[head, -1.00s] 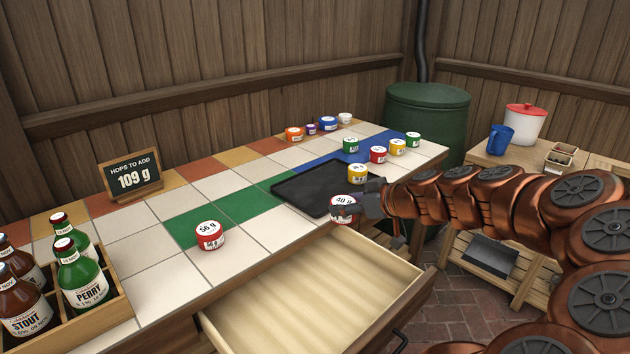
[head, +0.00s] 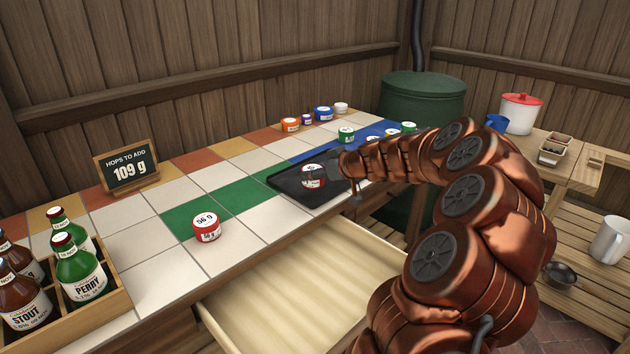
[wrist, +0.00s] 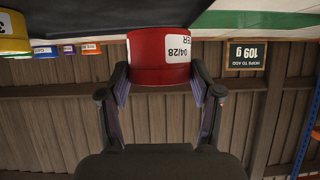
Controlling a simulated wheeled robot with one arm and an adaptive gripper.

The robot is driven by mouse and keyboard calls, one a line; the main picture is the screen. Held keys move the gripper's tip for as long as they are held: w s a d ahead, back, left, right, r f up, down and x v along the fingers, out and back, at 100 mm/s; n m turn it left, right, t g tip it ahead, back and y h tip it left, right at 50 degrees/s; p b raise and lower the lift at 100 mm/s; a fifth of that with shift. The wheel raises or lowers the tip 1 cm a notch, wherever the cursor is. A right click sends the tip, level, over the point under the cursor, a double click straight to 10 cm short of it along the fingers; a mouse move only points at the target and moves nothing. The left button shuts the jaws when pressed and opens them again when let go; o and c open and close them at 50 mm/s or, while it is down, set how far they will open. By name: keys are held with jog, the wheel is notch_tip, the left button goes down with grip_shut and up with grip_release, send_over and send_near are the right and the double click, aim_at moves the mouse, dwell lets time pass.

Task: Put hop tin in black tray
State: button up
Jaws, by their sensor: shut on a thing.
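A red and white hop tin (head: 313,181) is between the fingers of my gripper (head: 328,170), over the black tray (head: 290,187). In the wrist view, which is upside down, the fingers (wrist: 160,92) close on both sides of the red tin (wrist: 160,75), whose label reads 04/28. The black tray surface (wrist: 80,16) is close to its base; I cannot tell whether they touch. Another red tin (head: 207,230), marked 56 g, stands apart on the tiles. A yellow tin (wrist: 12,35) shows at the wrist view's left edge.
A sign (head: 128,168) reads 109 g. Orange (head: 290,125), blue (head: 323,114) and green (head: 346,134) tins stand at the back. A bottle crate (head: 110,300) is at the left. An open, empty-looking drawer (head: 270,290) juts out below the counter. My arm hides some right-hand tins.

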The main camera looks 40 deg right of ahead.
aim_at(322, 180)
jog(key=shift+w+d+f, duration=0.1)
jog(key=shift+w, duration=0.45)
jog(key=shift+s+f, duration=0.15)
jog(key=shift+f, duration=1.55)
jog(key=shift+f+b, duration=0.2)
jog(key=shift+b, duration=0.25)
jog(key=o, duration=1.1)
jog(key=shift+o, duration=0.2)
jog(key=shift+r, duration=0.2)
